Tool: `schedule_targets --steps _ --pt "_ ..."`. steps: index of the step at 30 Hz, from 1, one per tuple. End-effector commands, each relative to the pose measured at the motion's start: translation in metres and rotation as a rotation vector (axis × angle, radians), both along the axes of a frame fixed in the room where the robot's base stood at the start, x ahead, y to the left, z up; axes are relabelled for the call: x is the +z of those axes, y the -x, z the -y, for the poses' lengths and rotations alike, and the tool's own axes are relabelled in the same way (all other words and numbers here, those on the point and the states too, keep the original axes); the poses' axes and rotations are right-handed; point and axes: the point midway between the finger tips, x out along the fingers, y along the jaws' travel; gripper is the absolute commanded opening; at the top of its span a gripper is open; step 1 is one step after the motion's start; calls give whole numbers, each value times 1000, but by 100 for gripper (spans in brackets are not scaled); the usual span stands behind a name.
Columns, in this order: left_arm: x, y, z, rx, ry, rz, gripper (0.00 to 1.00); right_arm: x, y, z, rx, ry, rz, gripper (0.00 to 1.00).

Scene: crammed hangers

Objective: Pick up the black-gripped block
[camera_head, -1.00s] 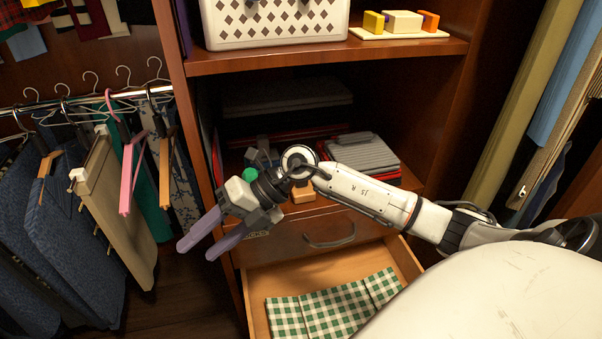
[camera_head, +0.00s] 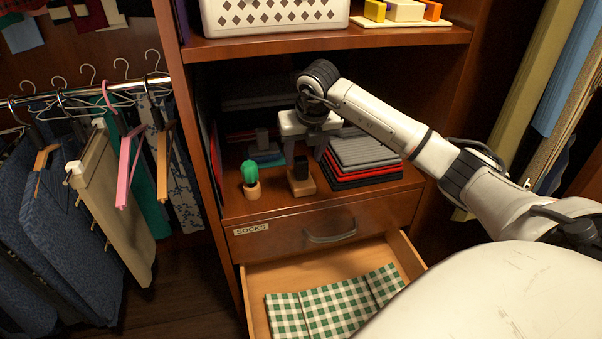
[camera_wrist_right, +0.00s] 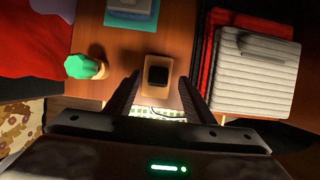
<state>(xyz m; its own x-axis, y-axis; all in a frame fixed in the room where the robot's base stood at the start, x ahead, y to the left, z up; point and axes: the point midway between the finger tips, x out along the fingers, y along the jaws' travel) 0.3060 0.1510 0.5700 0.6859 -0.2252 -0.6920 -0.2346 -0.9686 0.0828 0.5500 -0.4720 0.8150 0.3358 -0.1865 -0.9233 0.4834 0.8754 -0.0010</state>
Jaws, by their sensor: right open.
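The black-gripped block (camera_head: 301,185) is a small wooden block with a black grip on top. It stands on the cabinet shelf, and in the right wrist view the block (camera_wrist_right: 157,90) shows from above. My right gripper (camera_head: 304,156) points down over it, with its fingers spread to either side of the black grip. In the right wrist view my right gripper (camera_wrist_right: 159,88) is open, and the block lies centred between the fingers. I cannot tell whether the fingers touch it. My left gripper is not in view.
Folded grey and red cloths (camera_head: 364,150) lie close on the right. Below is an open drawer (camera_head: 258,289) with checked cloth.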

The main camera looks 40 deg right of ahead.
Motion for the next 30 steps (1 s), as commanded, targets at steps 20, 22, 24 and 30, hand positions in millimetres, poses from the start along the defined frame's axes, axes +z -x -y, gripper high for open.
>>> schedule_targets --steps 20,22,24,30 --pt "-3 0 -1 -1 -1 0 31 -46 -14 4 1 -1 -1 37" --pt "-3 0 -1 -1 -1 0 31 -45 -14 4 1 -1 -1 25" --pt "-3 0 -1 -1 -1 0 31 -45 -14 4 1 -1 -1 13" --pt "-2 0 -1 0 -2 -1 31 -44 -15 5 1 -1 3 0"
